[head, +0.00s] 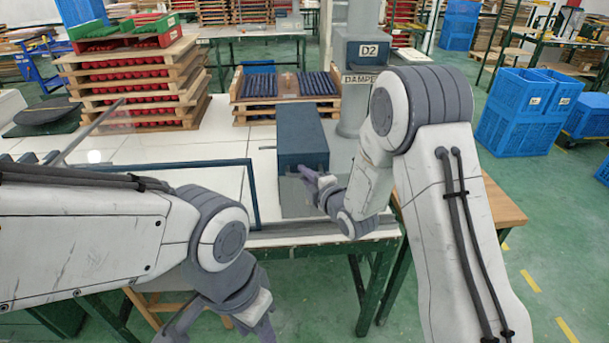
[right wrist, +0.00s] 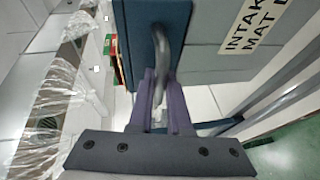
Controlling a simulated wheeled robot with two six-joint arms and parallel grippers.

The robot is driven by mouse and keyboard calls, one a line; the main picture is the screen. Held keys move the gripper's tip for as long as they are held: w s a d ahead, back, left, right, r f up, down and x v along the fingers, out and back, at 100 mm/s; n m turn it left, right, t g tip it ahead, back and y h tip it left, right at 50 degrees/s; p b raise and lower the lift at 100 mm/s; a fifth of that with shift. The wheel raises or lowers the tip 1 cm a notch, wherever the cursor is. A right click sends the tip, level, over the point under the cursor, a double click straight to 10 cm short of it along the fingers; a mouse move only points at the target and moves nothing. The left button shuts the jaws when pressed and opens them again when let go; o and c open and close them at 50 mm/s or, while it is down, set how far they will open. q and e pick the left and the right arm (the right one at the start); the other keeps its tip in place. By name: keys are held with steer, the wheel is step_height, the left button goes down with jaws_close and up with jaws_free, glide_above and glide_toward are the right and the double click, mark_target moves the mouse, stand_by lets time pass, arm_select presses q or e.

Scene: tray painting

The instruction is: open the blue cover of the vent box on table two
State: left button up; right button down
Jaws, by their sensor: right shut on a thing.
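The vent box (head: 300,128) is a long dark-blue and grey box on the white table. In the right wrist view its grey side (right wrist: 215,30) carries a partly cut-off label starting "INTAK". The blue cover (right wrist: 133,28) is a flat panel at the box's end, with a dark curved handle (right wrist: 162,45). My right gripper (right wrist: 160,95), with purple fingers, is shut on this handle; it also shows at the box's near end in the head view (head: 306,173). I cannot tell how far the cover stands open. My left gripper (head: 215,325) hangs open and empty at the bottom.
A blue frame (head: 210,163) stands left of the box on the table. A post with a D2 sign (head: 368,51) rises behind right. Wooden trays with red pieces (head: 130,85) are stacked left; dark-blue pieces (head: 285,85) lie behind. Blue crates (head: 515,115) stand on the floor right.

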steer(key=w+r+g+p, duration=0.2)
steer(key=r+p, duration=0.9)
steer(key=w+r+m+g+h+p, duration=0.1)
steer(key=w+r+g+p, duration=0.1)
steer(key=r+p, duration=0.9)
steer(key=shift+w+r, duration=0.5)
steer(key=shift+r, duration=0.05)
steer(key=c, duration=0.9)
jaws_free()
steer(key=shift+o, duration=0.2)
